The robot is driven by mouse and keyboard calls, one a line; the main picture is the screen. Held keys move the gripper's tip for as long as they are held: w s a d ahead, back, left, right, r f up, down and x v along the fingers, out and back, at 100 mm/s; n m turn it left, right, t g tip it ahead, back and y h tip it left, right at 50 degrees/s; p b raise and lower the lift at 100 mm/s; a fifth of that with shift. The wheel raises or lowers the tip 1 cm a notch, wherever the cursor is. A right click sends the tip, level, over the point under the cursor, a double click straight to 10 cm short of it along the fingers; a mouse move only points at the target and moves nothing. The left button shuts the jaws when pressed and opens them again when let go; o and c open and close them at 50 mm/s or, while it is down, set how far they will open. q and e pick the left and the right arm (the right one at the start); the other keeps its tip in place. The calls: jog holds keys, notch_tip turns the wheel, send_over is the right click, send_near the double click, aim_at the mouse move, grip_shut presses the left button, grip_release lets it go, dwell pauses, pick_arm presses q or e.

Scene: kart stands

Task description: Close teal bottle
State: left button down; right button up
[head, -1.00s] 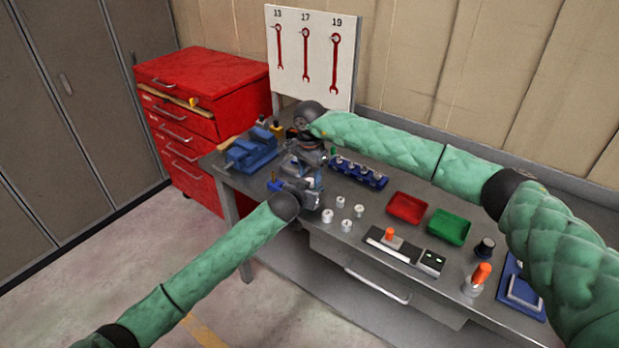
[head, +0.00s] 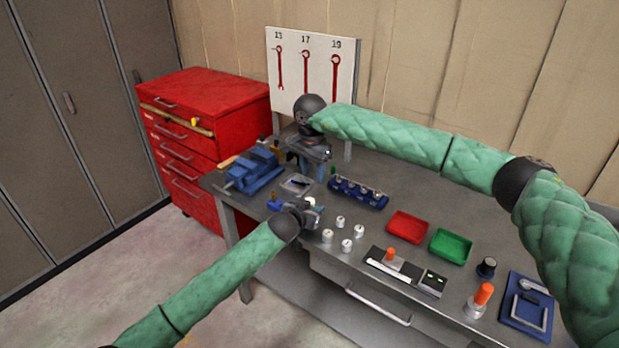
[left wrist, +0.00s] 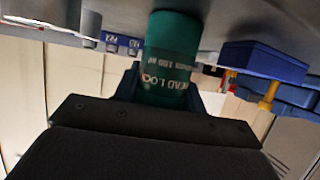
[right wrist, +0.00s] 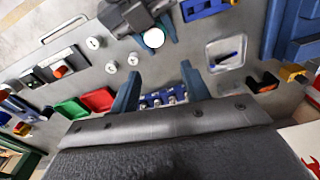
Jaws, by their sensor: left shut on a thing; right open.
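The teal bottle (left wrist: 171,55), with white lettering, is between the fingers of my left gripper (left wrist: 168,85), which is shut on it. In the head view my left gripper (head: 314,211) is over the bench's front edge. In the right wrist view a round white top (right wrist: 153,38) shows at the left gripper's fingers; I cannot tell whether it is a cap or the open mouth. My right gripper (right wrist: 161,88) is open and empty, above and behind the left one. It also shows in the head view (head: 308,172). No separate teal cap can be made out.
A blue vise (head: 255,170) and a small tray (head: 297,185) with a dark item are at the bench's left. A blue socket rack (head: 357,193) is behind. Several white pieces (head: 346,245), a red bin (head: 408,227) and a green bin (head: 451,246) lie to the right.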

jog(key=n, duration=0.1)
jog(key=s+f+n, duration=0.1)
jog(key=n, duration=0.1)
jog(key=shift+s+a, duration=0.1)
jog(key=shift+a, duration=0.1)
jog(key=shift+s+a+n, duration=0.15)
jog(key=shift+a+n, duration=0.05)
jog(key=shift+n, duration=1.3)
jog(key=shift+f, duration=0.15)
jog(key=shift+f, duration=3.9)
jog(key=c, duration=1)
jog(key=m, duration=0.6)
jog(key=shift+m, duration=0.3)
